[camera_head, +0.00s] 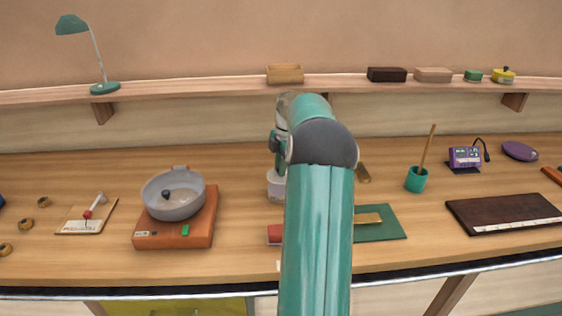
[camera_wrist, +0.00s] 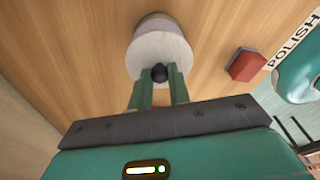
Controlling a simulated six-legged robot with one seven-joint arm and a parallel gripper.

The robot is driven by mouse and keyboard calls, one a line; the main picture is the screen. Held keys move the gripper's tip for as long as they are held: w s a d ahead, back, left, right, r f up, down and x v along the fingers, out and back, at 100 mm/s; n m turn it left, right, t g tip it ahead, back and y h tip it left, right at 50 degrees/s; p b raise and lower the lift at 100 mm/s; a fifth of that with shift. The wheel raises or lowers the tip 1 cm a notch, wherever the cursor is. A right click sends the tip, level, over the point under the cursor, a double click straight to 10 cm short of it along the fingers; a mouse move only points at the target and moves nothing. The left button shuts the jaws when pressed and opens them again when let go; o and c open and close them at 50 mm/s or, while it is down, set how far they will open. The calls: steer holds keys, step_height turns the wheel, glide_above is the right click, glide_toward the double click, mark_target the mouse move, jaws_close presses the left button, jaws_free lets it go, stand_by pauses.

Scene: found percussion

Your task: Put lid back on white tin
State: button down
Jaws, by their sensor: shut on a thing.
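The white tin (camera_head: 275,187) stands on the bench, partly hidden behind my arm in the head view. In the wrist view a pale round lid (camera_wrist: 160,50) with a black knob is in front of my fingers. My gripper (camera_wrist: 160,76) is shut on that knob. The tin body (camera_wrist: 154,20) shows past the lid's far edge, so the lid overlaps it in this view. I cannot tell whether lid and tin touch. In the head view my fingers are just above the tin, mostly hidden by my arm.
A grey pan (camera_head: 174,200) on an orange base stands to the left. A green mat (camera_head: 385,230) and a teal cup (camera_head: 416,180) are to the right.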

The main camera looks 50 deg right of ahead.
steer(key=shift+f, duration=2.1)
steer(key=shift+f, duration=0.1)
stand_by(0.5)
steer(key=c, duration=0.7)
jaws_free()
steer(key=shift+c, duration=0.2)
steer(key=shift+r, duration=3.5)
jaws_close()
